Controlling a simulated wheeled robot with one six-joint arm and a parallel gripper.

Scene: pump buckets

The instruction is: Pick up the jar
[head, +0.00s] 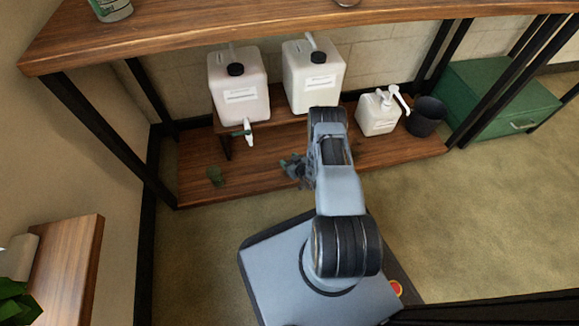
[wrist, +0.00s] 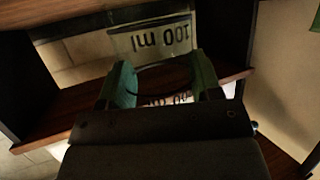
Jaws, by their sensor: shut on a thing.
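My gripper (wrist: 162,74) has green fingertips and is shut on a clear jar (wrist: 150,42) in the wrist view. The jar is see-through, with "100 ml" lettering that reads upside down there, and its outline is hard to make out. The lettering shows a second time, low between the fingers. In the head view my gripper (head: 293,168) is over the lower wooden shelf, pointing left. The jar is too small or hidden to tell there.
A white canister with a tap (head: 238,90) and a second white canister (head: 313,75) stand on a raised board. A small pump bottle (head: 378,113) and a black bucket (head: 426,117) stand right.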

